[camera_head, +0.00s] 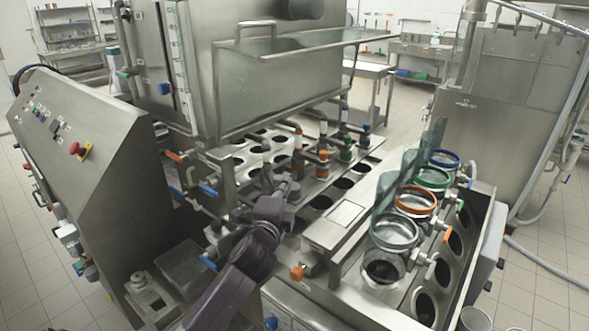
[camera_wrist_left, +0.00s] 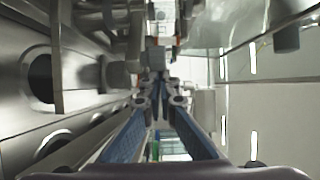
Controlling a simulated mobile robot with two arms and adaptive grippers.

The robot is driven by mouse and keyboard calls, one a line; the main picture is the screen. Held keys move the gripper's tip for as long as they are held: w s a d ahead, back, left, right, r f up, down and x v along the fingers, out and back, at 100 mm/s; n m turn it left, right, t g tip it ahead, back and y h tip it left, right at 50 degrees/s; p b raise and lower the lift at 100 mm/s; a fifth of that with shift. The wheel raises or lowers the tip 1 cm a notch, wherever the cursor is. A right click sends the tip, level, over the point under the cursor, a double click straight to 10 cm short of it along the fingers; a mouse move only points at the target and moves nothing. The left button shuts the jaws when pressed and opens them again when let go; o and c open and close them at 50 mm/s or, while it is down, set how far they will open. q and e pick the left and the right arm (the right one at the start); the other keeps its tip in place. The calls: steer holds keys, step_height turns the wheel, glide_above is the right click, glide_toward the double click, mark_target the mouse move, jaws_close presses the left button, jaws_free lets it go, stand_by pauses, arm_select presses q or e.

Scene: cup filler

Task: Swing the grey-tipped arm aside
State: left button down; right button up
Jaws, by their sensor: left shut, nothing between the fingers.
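The grey-tipped arm (camera_head: 266,158) appears to be the grey post at the left end of the row of coloured-tipped posts in the head view. Its lower part is close to my left gripper and hard to make out. My left gripper (camera_head: 289,184) is shut and empty, beside the posts over the machine's plate of holes. In the left wrist view its fingers (camera_wrist_left: 158,92) are together, with a grey block-like part (camera_wrist_left: 154,58) just ahead of them. I cannot tell whether they touch anything.
Orange (camera_head: 323,156), green (camera_head: 346,152) and blue (camera_head: 366,128) tipped posts stand to the right. A steel hopper (camera_head: 268,80) hangs above. Coloured-rimmed clear cylinders (camera_head: 394,232) stand at the right. A control panel (camera_head: 75,130) is at the left.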

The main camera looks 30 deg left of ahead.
mark_target(277, 183)
arm_select(q)
steer(key=s+a+m+h+p, duration=0.1)
steer(key=s+a+m+t+h, duration=0.1)
steer(key=h, duration=0.1)
steer(key=shift+s+r+m+h+p, duration=0.1)
steer(key=shift+m+h+p, duration=0.2)
steer(key=shift+p, duration=0.05)
steer(key=shift+s+a, duration=0.15)
steer(key=shift+s, duration=0.1)
steer(key=shift+s+a+p, duration=0.45)
steer(key=shift+s+a, duration=0.1)
steer(key=shift+a, duration=0.1)
steer(key=shift+s+a+p, duration=0.2)
steer(key=shift+s+a, duration=0.15)
steer(key=shift+a, duration=0.25)
steer(key=shift+s+a+p, duration=0.2)
steer(key=shift+s+a, duration=0.15)
steer(key=shift+a, duration=0.25)
arm_select(e)
steer(key=shift+w+a+r, duration=0.1)
steer(key=shift+a+r, duration=0.05)
steer(key=shift+r, duration=2.05)
arm_select(q)
steer(key=shift+f, duration=0.2)
